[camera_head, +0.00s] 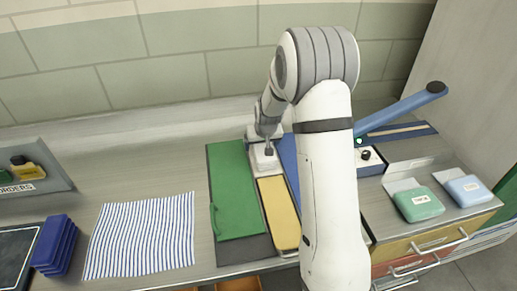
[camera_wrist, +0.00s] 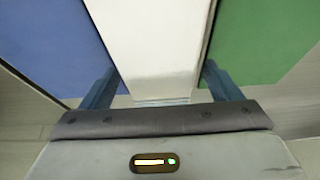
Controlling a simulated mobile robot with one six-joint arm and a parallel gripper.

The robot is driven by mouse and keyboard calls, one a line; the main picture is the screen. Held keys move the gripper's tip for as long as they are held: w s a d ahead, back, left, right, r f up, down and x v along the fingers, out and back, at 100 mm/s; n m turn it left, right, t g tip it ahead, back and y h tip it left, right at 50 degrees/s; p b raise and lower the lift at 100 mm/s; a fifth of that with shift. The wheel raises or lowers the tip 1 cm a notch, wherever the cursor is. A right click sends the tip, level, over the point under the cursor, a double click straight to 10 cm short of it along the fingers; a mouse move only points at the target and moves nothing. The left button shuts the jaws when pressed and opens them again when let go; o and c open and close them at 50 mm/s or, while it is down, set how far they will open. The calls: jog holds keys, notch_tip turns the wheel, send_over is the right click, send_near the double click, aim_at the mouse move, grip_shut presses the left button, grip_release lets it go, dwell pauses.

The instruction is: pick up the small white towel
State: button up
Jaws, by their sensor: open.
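A small white folded thing, which looks like the white towel (camera_wrist: 155,45), fills the middle of the wrist view, with thin layered lines at its near end. In the head view, the white towel (camera_head: 263,163) lies between a green panel and a blue panel, behind a yellow panel. My gripper (camera_wrist: 158,88) is open, with one blue-grey finger on each side of the towel's near end. I cannot tell whether the fingers touch it. In the head view my gripper (camera_head: 268,150) is right over the towel, pointing down, and partly hides it.
The green panel (camera_head: 235,190) and yellow panel (camera_head: 279,213) lie close by. A blue-striped cloth (camera_head: 140,236) lies flat at left, beside a dark blue stack (camera_head: 55,245). Green (camera_head: 418,203) and pale blue (camera_head: 468,190) cases sit at right. A blue lever (camera_head: 400,108) rises behind them.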

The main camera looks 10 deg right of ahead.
jog(key=shift+c, duration=0.4)
jog(key=c, duration=1.1)
jog(key=shift+o, duration=0.2)
jog(key=shift+r, duration=0.15)
